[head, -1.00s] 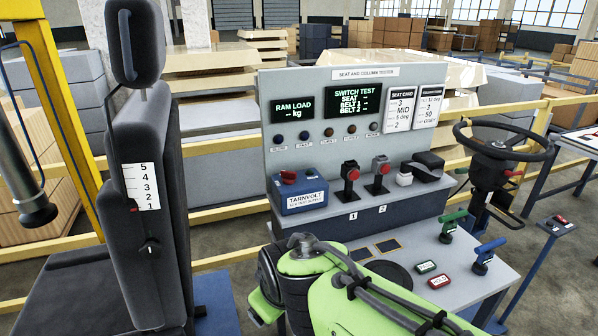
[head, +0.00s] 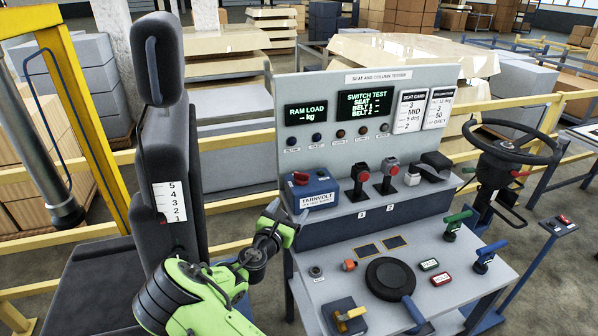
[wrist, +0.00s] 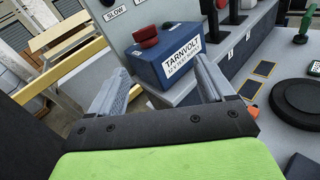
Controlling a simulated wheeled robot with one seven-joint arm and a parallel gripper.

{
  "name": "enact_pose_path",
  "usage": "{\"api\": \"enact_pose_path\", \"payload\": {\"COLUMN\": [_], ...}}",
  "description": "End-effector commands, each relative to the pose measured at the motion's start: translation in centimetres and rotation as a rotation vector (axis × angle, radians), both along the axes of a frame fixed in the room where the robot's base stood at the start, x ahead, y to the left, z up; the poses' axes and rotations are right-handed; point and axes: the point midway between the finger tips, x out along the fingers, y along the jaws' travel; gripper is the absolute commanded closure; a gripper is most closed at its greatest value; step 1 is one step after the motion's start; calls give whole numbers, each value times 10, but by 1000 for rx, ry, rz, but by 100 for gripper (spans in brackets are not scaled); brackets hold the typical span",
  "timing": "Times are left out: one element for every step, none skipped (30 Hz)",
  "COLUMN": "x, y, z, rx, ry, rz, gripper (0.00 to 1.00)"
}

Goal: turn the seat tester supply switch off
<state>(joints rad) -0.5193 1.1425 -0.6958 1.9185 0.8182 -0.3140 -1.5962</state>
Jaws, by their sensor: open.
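The seat tester supply is a blue box (head: 315,194) labelled TARNVOLT on the left of the tester's shelf. Its red switch knob (head: 300,178) is on top at the left. In the wrist view the box (wrist: 178,62) and the red knob (wrist: 145,37) stand ahead of my gripper (wrist: 160,85). The two fingers are apart with nothing between them. They point toward the box, and the right fingertip is near its front label. In the head view my gripper (head: 268,225) is just left of and below the box, partly hidden by my green arm.
The tester panel (head: 283,100) rises behind the box. Two red-topped buckles (head: 361,178) stand to the right. The black seat (head: 165,150) is close on the left.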

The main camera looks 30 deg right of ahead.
Motion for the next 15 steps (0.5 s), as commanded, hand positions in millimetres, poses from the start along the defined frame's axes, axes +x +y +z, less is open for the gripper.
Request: {"api": "enact_pose_path", "payload": {"x": [7,11,14,15,17,19,21,25,29,33,38,45,50,55,61], "y": [6,8,11,11,11,8,4,1,-6,-12,-18,-26,-32,-37,-45], "z": [3,3,2,2,2,2,2,2,2,2,2,2,2,2,2], "rx": [-77,-111,-139,-151,-158,-160,-158,-157,-156,-156,-156,-154,-155,-154,-154], "ry": [42,60,74,82,85,85,83,83,82,83,81,81,80,81,80], "rz": [40,58,74,81,84,84,81,81,79,79,78,78,78,78,77], "gripper": [19,19,19,19,19,19,19,19,19,19,19,19,19,19,19]}}
